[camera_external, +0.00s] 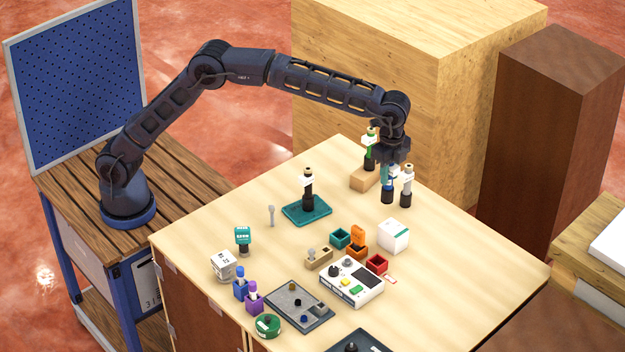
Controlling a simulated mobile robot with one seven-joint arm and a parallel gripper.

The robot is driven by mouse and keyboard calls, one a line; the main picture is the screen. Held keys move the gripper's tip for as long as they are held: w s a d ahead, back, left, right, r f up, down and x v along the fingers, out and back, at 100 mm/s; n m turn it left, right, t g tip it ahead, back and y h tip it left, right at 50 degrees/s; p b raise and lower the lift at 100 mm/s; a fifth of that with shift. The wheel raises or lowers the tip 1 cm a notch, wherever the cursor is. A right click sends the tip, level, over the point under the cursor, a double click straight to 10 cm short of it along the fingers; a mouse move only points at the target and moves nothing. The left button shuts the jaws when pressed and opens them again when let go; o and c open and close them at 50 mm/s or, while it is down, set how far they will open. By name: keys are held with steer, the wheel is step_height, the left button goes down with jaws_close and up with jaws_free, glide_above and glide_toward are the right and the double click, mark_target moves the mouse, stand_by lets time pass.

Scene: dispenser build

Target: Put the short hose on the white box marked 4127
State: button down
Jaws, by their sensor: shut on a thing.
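My gripper (391,158) is at the far right part of the table, pointing down. It is shut on a narrow upright piece with a blue band, a white tag and a black lower end (387,196). I cannot tell whether this is the short hose, or whether its end touches the table. A white box (393,237) with a green stripe stands in front of the gripper, right of the table's middle. Another white box (222,266) with dark markings stands near the left edge. I cannot read the number 4127 on either box.
Similar upright pieces stand close by: one at the gripper's right (407,187), one on a wooden block (364,178) behind, one on a teal tray (306,210). Small coloured bins and a white device (352,283) fill the middle front. The table's right side is clear.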

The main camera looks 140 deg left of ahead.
mark_target(387, 195)
steer(key=shift+f, duration=3.8)
steer(key=shift+f, duration=0.1)
steer(key=c, duration=1.2)
jaws_free()
steer(key=shift+o, duration=0.2)
step_height(387, 195, up, 12)
steer(key=shift+r, duration=0.15)
